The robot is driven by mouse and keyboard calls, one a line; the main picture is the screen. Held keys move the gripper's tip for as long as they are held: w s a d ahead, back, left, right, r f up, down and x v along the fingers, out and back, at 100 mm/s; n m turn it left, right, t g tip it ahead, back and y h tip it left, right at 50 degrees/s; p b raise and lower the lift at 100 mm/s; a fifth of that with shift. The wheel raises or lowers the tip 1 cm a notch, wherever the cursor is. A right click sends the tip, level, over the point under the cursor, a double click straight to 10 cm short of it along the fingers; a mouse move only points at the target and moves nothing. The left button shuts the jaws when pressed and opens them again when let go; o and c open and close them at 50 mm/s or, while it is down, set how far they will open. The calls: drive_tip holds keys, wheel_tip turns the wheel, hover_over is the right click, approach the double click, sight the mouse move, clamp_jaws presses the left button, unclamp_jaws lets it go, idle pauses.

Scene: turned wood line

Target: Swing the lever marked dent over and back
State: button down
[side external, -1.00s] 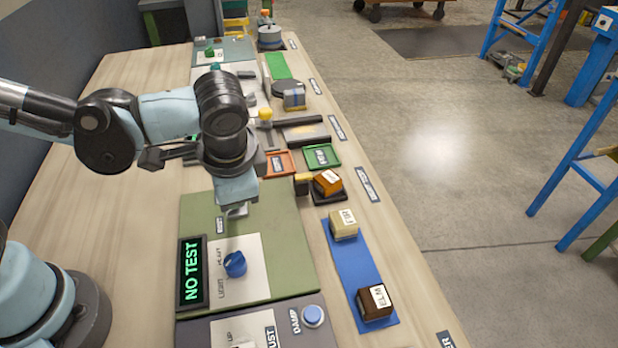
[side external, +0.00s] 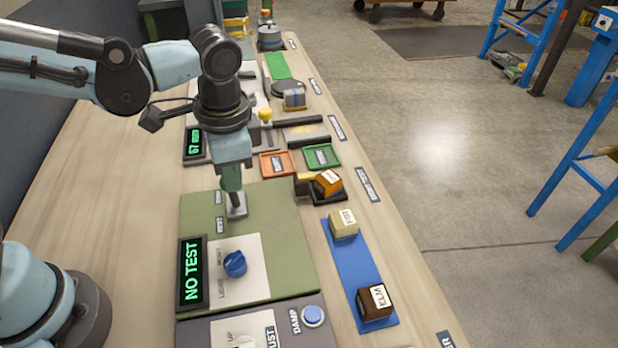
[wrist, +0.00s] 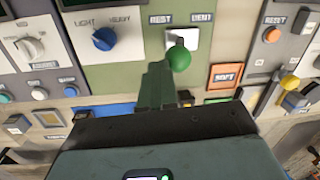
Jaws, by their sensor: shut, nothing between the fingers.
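The lever has a green ball knob (wrist: 180,58) and stands on a pale square plate on the green panel (wrist: 110,66). In the wrist view the DENT label (wrist: 203,18) is at the plate's right and the REST label (wrist: 160,18) at its left. My gripper (wrist: 157,72) is shut, its fingertips just left of the knob; I cannot tell whether they touch. In the side external view my gripper (side external: 232,186) points down over the lever's plate (side external: 238,211), and the knob is not clearly distinguishable there. Which way the lever leans is unclear.
A blue dial (side external: 235,263) and a NO TEST display (side external: 192,272) sit on the same panel. Orange (side external: 277,164) and green (side external: 321,156) trays lie beyond it. Labelled blocks stand right, on a blue mat (side external: 352,270) and beyond it.

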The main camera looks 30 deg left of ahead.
drive_tip(key=w+a, duration=0.5)
drive_tip(key=shift+r, duration=0.35)
drive_tip(key=shift+w+a+r, duration=0.1)
drive_tip(key=shift+r, duration=0.7)
